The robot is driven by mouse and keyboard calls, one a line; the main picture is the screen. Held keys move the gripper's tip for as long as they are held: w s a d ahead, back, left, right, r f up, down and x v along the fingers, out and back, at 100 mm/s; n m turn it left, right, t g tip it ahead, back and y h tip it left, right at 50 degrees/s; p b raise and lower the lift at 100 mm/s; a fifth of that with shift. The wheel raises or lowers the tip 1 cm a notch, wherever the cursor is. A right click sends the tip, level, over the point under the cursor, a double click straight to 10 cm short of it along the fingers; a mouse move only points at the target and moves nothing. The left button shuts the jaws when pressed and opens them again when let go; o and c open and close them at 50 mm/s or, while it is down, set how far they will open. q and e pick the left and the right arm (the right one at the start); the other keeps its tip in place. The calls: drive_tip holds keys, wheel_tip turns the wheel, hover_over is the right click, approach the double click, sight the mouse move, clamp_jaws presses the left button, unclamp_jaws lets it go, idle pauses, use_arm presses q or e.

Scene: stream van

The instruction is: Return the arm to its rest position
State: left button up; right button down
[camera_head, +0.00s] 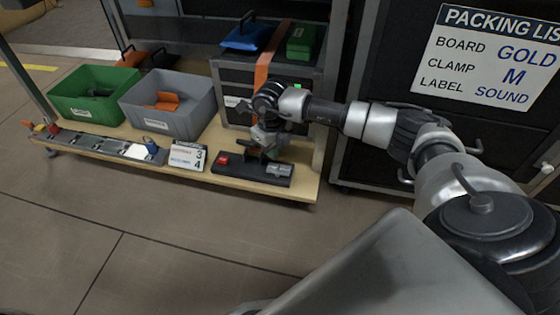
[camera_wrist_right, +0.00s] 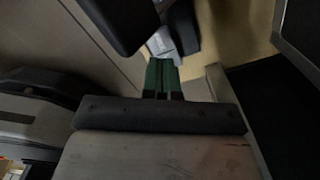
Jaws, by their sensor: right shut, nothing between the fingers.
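My right arm reaches in from the right in the head view. Its gripper (camera_head: 266,148) points down just above the black block (camera_head: 252,168) at the right part of the low wooden bench. The gripper is shut and empty. The block carries a red piece (camera_head: 222,159) at its left end and a silver cylinder (camera_head: 279,170) at its right end. In the right wrist view the shut fingers (camera_wrist_right: 162,78) show green, with a pale grey piece (camera_wrist_right: 160,42) just beyond them. The gripper hides part of the block. My left gripper is not in view.
The bench (camera_head: 313,184) also holds a green bin (camera_head: 75,112), a grey bin (camera_head: 165,122), a long grey strip (camera_head: 100,143) and a number card (camera_head: 187,157). A grey case (camera_head: 233,85) stands behind the gripper. A packing list (camera_head: 490,60) hangs at right. The floor in front is clear.

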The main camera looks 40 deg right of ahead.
wheel_tip(320, 180, up, 2)
drive_tip(key=shift+p, duration=0.65)
drive_tip(key=shift+f, duration=0.1)
